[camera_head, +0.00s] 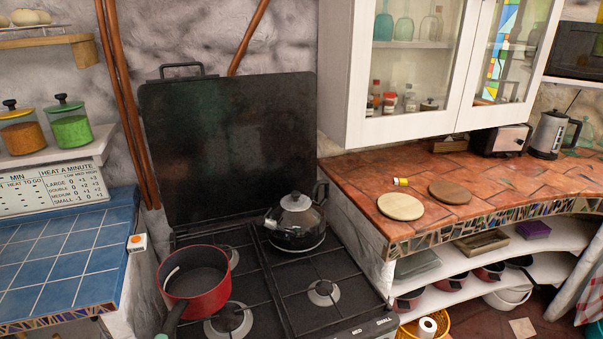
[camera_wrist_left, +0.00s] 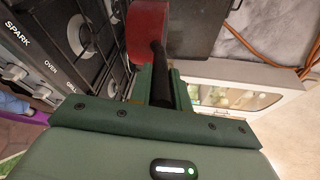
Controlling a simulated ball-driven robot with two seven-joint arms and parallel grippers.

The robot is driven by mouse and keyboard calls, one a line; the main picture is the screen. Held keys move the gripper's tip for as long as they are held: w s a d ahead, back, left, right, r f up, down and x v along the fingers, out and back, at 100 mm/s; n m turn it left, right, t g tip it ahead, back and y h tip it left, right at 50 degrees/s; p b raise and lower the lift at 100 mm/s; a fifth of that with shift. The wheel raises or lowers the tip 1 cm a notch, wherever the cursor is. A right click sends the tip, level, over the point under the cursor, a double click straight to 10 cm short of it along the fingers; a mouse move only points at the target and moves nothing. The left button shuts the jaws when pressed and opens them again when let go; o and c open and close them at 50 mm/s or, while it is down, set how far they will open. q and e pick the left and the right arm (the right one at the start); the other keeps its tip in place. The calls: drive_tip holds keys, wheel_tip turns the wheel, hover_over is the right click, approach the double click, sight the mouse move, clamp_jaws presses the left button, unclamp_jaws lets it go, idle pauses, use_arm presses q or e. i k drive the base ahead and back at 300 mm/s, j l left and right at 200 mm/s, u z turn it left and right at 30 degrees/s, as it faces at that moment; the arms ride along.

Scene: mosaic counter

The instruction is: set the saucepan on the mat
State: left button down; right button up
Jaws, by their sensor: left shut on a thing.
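The red saucepan (camera_head: 205,295) is at the front left of the black stove, upright, with its dark handle (camera_head: 173,318) toward the bottom edge; I cannot tell whether it rests on the stove or hangs just above it. In the left wrist view the red saucepan (camera_wrist_left: 147,30) is ahead of my left gripper (camera_wrist_left: 158,80), whose green fingers are shut on the dark handle. My right gripper is not in view.
A black kettle (camera_head: 297,222) stands on the back right burner, between the saucepan and the tiled counter (camera_head: 370,175). A small yellow-and-white item (camera_head: 401,182) lies behind the pale round. A toaster (camera_head: 500,139) stands farther back. A glass-door cabinet (camera_head: 420,60) hangs above.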

sight(442, 198)
drive_tip(key=i+l, duration=0.2)
drive_tip(key=l, duration=0.15)
drive_tip(key=i+l, duration=0.2)
drive_tip(key=l, duration=0.2)
drive_tip(key=i+l, duration=0.15)
drive_tip(key=l, duration=0.2)
drive_tip(key=i+l, duration=0.2)
drive_tip(key=l, duration=0.15)
drive_tip(key=i+l, duration=0.2)
drive_tip(key=l, duration=0.15)
drive_tip(key=i+l, duration=0.2)
drive_tip(key=l, duration=0.2)
drive_tip(key=i+l, duration=0.2)
drive_tip(key=l, duration=0.15)
